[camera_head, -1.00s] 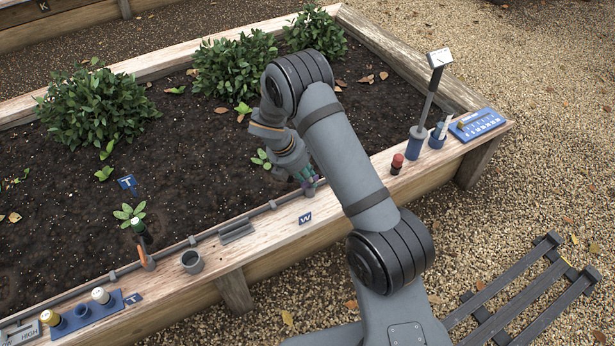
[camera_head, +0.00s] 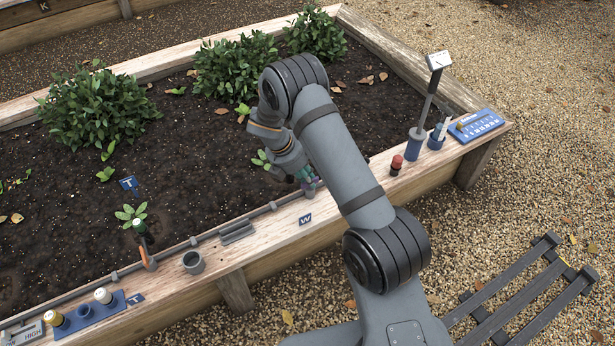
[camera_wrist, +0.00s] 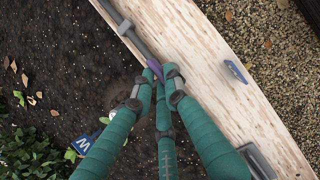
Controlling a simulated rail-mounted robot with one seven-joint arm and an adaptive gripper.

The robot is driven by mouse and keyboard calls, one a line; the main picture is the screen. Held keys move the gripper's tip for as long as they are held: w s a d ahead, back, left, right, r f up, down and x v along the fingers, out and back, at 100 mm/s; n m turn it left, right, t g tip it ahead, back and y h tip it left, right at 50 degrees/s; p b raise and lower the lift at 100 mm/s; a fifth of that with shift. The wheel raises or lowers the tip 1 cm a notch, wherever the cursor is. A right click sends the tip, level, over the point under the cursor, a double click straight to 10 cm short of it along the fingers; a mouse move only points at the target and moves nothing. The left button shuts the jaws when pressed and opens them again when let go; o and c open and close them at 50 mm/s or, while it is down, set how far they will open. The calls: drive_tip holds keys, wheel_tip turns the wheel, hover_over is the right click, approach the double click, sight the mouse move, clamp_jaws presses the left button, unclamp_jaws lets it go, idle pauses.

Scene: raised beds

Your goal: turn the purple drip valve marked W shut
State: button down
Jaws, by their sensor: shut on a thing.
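The purple valve handle (camera_wrist: 155,69) sits on the grey drip pipe (camera_wrist: 137,40) along the bed's inner edge, in the wrist view. My gripper (camera_wrist: 156,88), with teal-covered fingers, is shut on the handle; the fingertips hide part of it. In the head view my gripper (camera_head: 306,179) is low over the bed's front rim, with the valve mostly hidden among its fingers. A blue W plate (camera_head: 305,219) is on the rim just in front. A blue W sign (camera_wrist: 85,143) stands in the soil in the wrist view. How far the handle is turned is unclear.
On the wooden rim (camera_head: 262,244) stand a grey cup (camera_head: 193,262) and a grey block (camera_head: 237,233) to the left, and a red-capped item (camera_head: 397,164) to the right. Leafy bushes (camera_head: 100,108) grow behind.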

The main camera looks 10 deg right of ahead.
drive_tip(key=c, duration=1.7)
unclamp_jaws()
drive_tip(key=shift+c, duration=0.2)
drive_tip(key=shift+r, duration=0.15)
drive_tip(key=v, duration=1.1)
drive_tip(key=shift+r, duration=0.4)
drive_tip(key=shift+a+f, duration=0.1)
drive_tip(key=b+x, duration=0.1)
drive_tip(key=x, duration=1.1)
drive_tip(key=shift+f, duration=0.3)
drive_tip(key=shift+s+n+t+b, duration=0.1)
drive_tip(key=shift+n+t+b, duration=0.25)
drive_tip(key=shift+n, duration=0.25)
drive_tip(key=shift+p+v, duration=0.55)
drive_tip(key=shift+v, duration=0.65)
